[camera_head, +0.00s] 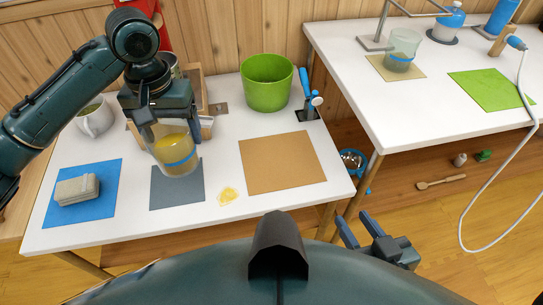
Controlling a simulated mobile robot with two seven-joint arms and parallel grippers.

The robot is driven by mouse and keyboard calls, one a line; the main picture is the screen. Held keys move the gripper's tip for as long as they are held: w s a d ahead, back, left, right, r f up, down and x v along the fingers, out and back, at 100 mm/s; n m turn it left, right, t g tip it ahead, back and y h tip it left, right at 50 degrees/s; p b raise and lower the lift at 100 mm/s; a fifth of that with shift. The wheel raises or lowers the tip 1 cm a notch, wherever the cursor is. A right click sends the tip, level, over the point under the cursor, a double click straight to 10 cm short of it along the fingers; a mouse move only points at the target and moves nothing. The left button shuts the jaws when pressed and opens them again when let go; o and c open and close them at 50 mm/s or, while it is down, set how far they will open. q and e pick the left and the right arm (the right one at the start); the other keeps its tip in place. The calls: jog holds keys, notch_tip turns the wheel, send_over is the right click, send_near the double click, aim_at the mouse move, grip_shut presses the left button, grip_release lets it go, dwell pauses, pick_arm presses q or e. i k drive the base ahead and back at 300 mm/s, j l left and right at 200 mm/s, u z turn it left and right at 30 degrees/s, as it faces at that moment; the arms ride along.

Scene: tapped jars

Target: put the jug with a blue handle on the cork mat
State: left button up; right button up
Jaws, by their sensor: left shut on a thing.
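A clear jug (171,143) with yellow contents and a blue strip across its front is in my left gripper (164,124). The gripper is shut on it from above, over the grey mat (165,195); I cannot tell whether its base touches the mat. Whether the blue strip is a handle or a band is unclear. The brown cork mat (283,162) lies bare on the same white table, right of the jug. My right gripper (358,227) is open and empty, low in front of the table's right corner.
A sponge (77,189) lies on a blue mat (88,216). A yellow spill (228,195) lies between the grey and cork mats. A green bucket (267,84) and blue-handled tap (312,98) stand behind. A white jug (95,118) is left. Another clear jar (402,48) stands on the right table.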

aim_at(287, 161)
jog(key=j+z, duration=0.1)
jog(key=j, duration=0.3)
jog(key=i+j+z, duration=0.1)
jog(key=j, duration=0.35)
jog(key=z, duration=1.6)
